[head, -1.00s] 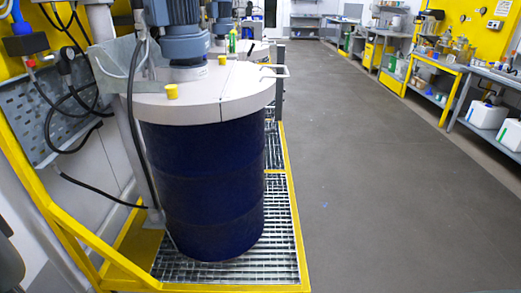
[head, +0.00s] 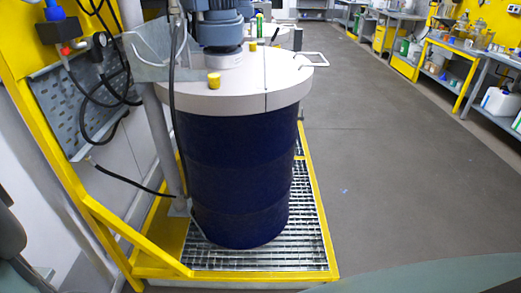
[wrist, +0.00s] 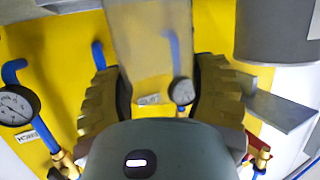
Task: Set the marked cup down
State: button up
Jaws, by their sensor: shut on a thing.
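In the wrist view, my gripper (wrist: 156,78) has its two ribbed yellowish finger pads on either side of a see-through, brownish tapered thing, which looks like the cup (wrist: 140,45). The gripper is shut on it. A blue pipe and a gauge show faintly through or just beyond it. The cup's top runs out of the picture, and its lower part is hidden behind the gripper body. I cannot make out a mark on it for sure. Neither my gripper nor the cup shows in the head view.
In the head view, a blue drum (head: 238,180) with a pale lid (head: 285,85) stands on a grating (head: 310,225) with a yellow edge. A yellow cap (head: 214,80) and a motor are on the lid. Hoses and a pegboard are left. Floor (head: 370,180) is clear to the right.

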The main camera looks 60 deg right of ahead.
jog(key=shift+f, duration=0.1)
jog(key=o, duration=1)
